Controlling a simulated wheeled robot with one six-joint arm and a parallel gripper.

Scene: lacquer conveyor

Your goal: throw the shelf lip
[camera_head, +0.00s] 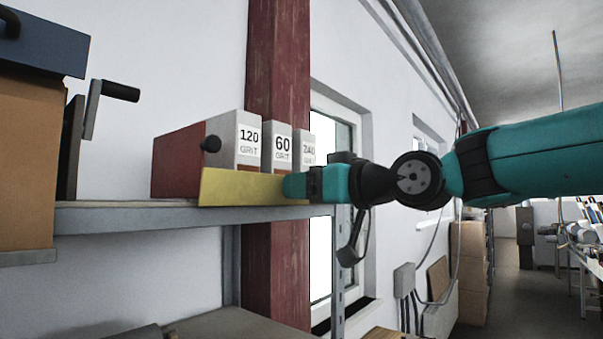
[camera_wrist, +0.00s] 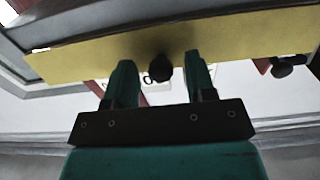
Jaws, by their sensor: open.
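The shelf lip is a yellow strip (camera_head: 245,187) standing along the front edge of the grey shelf (camera_head: 120,217). It also crosses the wrist view (camera_wrist: 90,58). My gripper (camera_head: 290,186) is in front of the lip's right part. In the wrist view my gripper (camera_wrist: 159,62) is open, one teal finger on each side of a small black knob (camera_wrist: 160,68) at the lip. Whether the fingers touch the knob or lip is unclear. In the head view my gripper hides that knob.
Boxes marked 120 (camera_head: 248,142), 60 (camera_head: 282,148) and a partly hidden one (camera_head: 307,150) stand behind the lip. Another black knob (camera_head: 211,144) is above the lip. A dark red post (camera_head: 275,60) rises behind. A brown box (camera_head: 28,165) is at left.

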